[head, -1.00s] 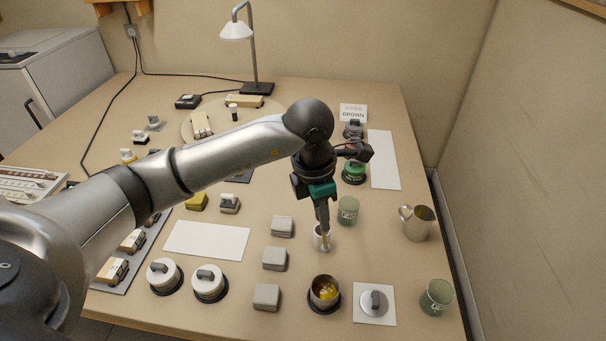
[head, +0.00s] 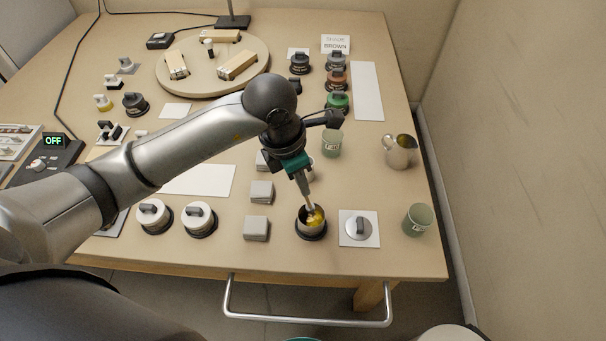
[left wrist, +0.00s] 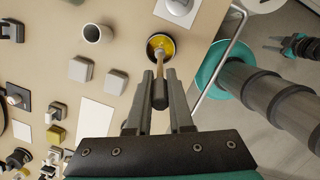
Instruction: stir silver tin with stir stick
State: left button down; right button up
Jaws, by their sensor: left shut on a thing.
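The silver tin (head: 311,231) stands open on a dark round base near the table's front edge, with yellow contents inside. It also shows in the left wrist view (left wrist: 149,47). My left gripper (head: 303,186) is above the tin, tilted, and shut on the stir stick (left wrist: 159,92). The stick has a dark handle and a paler lower part. Its lower end reaches into the tin's mouth over the yellow contents; how deep it goes is hidden. My right gripper (left wrist: 277,44) shows small at the right of the left wrist view; its jaw state is unclear.
A round silver lid (head: 359,227) lies on a white card right of the tin. Grey blocks (head: 257,228) sit left of it. A green glass (head: 417,220) and a metal jug (head: 400,151) stand to the right. A white cup (left wrist: 97,33) is behind the tin.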

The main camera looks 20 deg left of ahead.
aim_at(307, 208)
pick_arm(q)
jog(key=f+b, duration=0.2)
jog(key=f, duration=0.1)
jog(key=f+b, duration=0.3)
jog(key=f, duration=0.1)
jog(key=shift+w+d+b, duration=0.15)
jog(key=shift+w+b, duration=0.05)
jog(key=shift+b, duration=0.15)
jog(key=shift+w+d+f+b, duration=0.1)
jog(key=shift+f+b, duration=0.45)
jog(key=shift+f, duration=0.05)
